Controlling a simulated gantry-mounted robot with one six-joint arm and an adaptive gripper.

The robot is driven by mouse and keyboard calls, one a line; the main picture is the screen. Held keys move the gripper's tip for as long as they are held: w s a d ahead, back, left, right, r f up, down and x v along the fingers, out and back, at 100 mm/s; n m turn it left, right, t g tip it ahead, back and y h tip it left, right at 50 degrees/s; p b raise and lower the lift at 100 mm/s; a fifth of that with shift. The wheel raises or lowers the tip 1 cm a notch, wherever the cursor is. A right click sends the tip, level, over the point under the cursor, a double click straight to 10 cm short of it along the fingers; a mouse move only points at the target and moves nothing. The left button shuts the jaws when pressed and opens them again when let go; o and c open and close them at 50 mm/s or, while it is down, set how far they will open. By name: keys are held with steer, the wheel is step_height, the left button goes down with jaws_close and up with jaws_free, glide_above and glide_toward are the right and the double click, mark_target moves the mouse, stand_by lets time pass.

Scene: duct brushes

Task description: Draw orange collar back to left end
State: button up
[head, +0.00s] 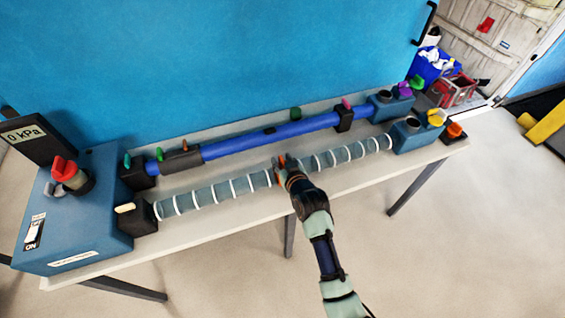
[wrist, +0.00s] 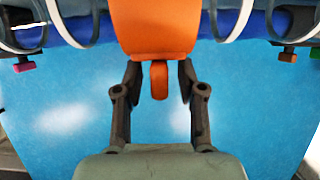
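The orange collar (head: 281,160) sits around the clear duct (head: 207,195) with white rings, near its middle. My gripper (head: 291,170) reaches in from the front and hides much of the collar in the head view. In the wrist view the collar (wrist: 155,30) fills the top middle, and its rounded tab (wrist: 158,85) points down between the fingers of my gripper (wrist: 159,76). A gap shows on each side of the tab, so the fingers are open around it. The duct's left end meets a black block (head: 137,218) with a cream lever.
A blue tube (head: 285,132) with black clamps runs parallel behind the duct. A large blue box (head: 85,215) with a red knob and a 0 kPa display (head: 25,133) stands at the left. Blue end blocks (head: 415,135) stand at the right. The table's front strip (head: 225,228) is clear.

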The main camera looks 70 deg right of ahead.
jaws_close()
steer(key=shift+w+a, duration=0.1)
stand_by(0.3)
